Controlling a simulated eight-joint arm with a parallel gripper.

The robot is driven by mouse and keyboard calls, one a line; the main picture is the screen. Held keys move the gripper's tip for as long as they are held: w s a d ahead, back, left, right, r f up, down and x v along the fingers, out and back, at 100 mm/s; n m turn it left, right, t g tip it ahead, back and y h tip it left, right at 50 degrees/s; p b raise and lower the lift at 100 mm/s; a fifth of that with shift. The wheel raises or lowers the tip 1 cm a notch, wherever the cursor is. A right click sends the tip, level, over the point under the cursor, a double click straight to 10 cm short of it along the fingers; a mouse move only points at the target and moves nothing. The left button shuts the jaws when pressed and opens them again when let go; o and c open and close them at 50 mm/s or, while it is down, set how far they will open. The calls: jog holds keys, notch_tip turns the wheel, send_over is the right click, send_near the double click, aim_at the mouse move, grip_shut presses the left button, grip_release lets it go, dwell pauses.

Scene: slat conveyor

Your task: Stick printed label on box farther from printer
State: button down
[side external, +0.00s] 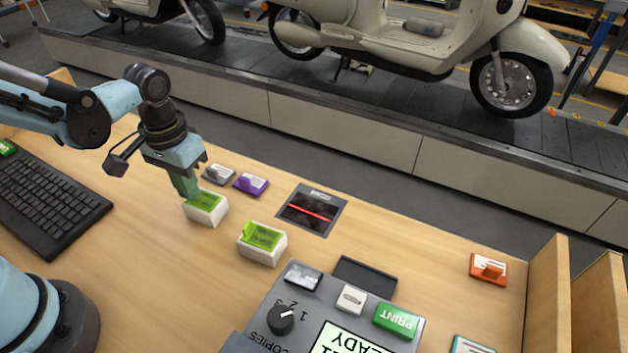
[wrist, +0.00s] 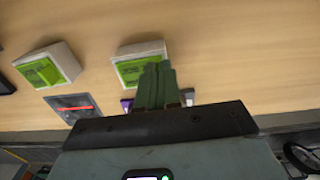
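Two white boxes stand on the wooden bench. The box farther from the printer (side external: 205,215) is at the left; it also shows in the wrist view (wrist: 126,49). A green label (side external: 209,202) lies over its top. My gripper (side external: 188,193) is right at that label's left edge, fingers close together and apparently shut on it; the fingertips (wrist: 157,72) cover that edge, so the grip itself is hidden. The nearer box (side external: 262,252) carries another green label (side external: 262,236) with a small raised tab. The grey printer (side external: 262,345) stands at the front.
Grey (side external: 218,174) and purple (side external: 251,183) tabbed pieces lie behind the left box. A scanner plate with a red line (side external: 311,210) lies right of them. An orange tabbed piece (side external: 488,269) is far right, by wooden dividers (side external: 548,295). A keyboard (side external: 45,205) is left. The conveyor with scooters runs behind.

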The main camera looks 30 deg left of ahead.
jog(key=c, duration=0.8)
grip_release()
jog(key=shift+c, duration=0.2)
jog(key=shift+r, duration=3.5)
jog(key=shift+s+a, duration=0.1)
jog(key=a+r+t, duration=0.1)
jog(key=t, duration=0.1)
jog(key=a+r+t, duration=0.1)
jog(key=t, duration=0.1)
jog(key=s+a+t, duration=0.1)
jog(key=t, duration=0.2)
jog(key=shift+a+r+m, duration=0.15)
jog(key=shift+r+m, duration=0.25)
